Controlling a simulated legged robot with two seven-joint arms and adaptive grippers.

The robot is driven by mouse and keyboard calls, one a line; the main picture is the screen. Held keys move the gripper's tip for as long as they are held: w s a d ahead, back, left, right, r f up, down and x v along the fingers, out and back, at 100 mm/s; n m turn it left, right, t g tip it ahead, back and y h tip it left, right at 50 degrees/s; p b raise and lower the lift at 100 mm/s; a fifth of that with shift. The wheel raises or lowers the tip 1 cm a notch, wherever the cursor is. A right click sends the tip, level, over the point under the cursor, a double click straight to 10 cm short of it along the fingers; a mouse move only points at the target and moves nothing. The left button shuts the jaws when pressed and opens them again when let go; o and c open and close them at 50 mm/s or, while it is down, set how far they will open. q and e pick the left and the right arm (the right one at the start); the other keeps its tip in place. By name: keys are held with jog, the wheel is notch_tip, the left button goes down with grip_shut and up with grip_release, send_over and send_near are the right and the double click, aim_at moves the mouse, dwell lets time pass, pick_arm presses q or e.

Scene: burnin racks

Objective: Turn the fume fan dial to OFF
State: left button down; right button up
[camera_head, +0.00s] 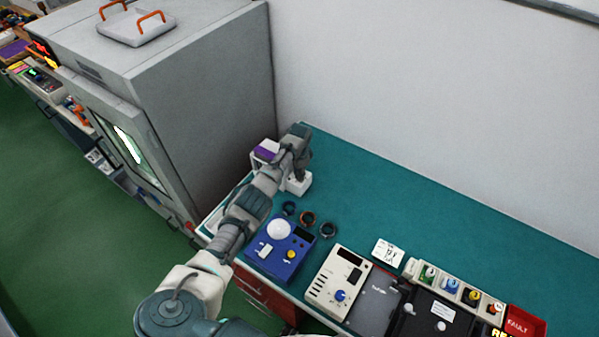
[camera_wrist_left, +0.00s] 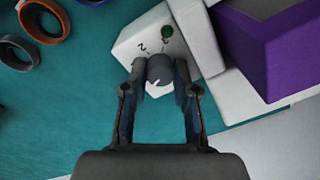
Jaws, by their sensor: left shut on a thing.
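The fume fan dial (camera_wrist_left: 160,72) is a grey round knob with a white pointer mark, on a white control box (camera_wrist_left: 145,40). In the left wrist view the pointer slants toward the lower left. The box face shows a figure 2, another partly hidden mark and a green dot. My left gripper (camera_wrist_left: 160,80) is shut on the dial, one finger on each side. In the head view my left gripper (camera_head: 298,172) reaches down to the white box (camera_head: 300,186) at the bench's back left. My right gripper is not in view.
A white and purple block (camera_head: 265,150) stands beside the control box. Several rings (camera_head: 308,219) and a blue device (camera_head: 280,247) lie nearer on the teal bench (camera_head: 400,210). A large grey cabinet (camera_head: 215,100) stands left. The bench's back middle is clear.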

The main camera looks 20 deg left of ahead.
pick_arm(q)
jog(key=shift+a, duration=0.1)
jog(key=c, duration=0.9)
grip_release()
